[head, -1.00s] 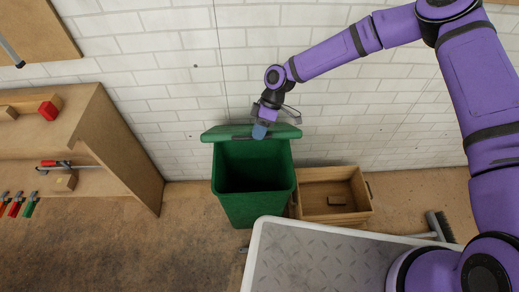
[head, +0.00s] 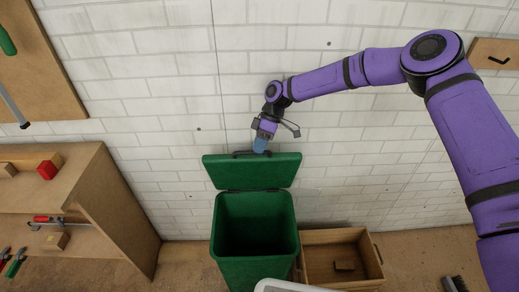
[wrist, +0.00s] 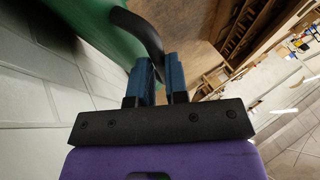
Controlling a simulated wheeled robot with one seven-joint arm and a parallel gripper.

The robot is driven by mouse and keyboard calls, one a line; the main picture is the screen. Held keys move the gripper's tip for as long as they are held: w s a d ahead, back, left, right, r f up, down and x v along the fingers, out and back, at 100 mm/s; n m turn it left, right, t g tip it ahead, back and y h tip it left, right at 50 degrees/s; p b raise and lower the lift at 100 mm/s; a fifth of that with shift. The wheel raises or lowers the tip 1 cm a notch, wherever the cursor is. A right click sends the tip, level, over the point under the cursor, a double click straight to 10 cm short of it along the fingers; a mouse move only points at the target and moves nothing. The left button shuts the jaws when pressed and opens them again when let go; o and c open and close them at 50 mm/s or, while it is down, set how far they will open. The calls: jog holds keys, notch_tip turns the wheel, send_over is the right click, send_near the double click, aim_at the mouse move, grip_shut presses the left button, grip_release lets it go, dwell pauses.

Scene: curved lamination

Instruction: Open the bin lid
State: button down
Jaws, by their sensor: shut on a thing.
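The green bin (head: 256,248) stands against the white brick wall, and its dark inside shows from above. Its green lid (head: 228,172) is raised, standing up at the back of the bin near the wall. A dark handle (head: 243,154) is on the lid's upper edge. My gripper (head: 261,147) is at this handle, shut on it. In the wrist view, the blue fingers of my gripper (wrist: 161,78) close around the curved black handle (wrist: 146,30), with the green lid (wrist: 92,22) to the left. The exact contact between the fingertips is partly hidden.
A wooden crate (head: 316,238) with a small block inside stands right of the bin. A wooden shelf unit (head: 120,200) with tools is on the left. A light-edged surface (head: 285,286) shows at the bottom. The white wall (head: 160,100) is close behind the lid.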

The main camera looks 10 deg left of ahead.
jog(key=shift+d+f, duration=0.15)
jog(key=shift+f, duration=0.25)
jog(key=c, duration=1.4)
grip_release()
jog(key=shift+w+f, duration=0.1)
jog(key=shift+w, duration=0.05)
jog(key=r, duration=0.4)
jog(key=shift+s, duration=0.2)
jog(key=s+d, duration=0.3)
jog(key=s, duration=0.4)
jog(key=s+d+r, duration=0.1)
jog(key=s+d, duration=0.2)
jog(key=s, duration=0.4)
jog(key=shift+d+r, duration=0.2)
jog(key=shift+d, duration=0.2)
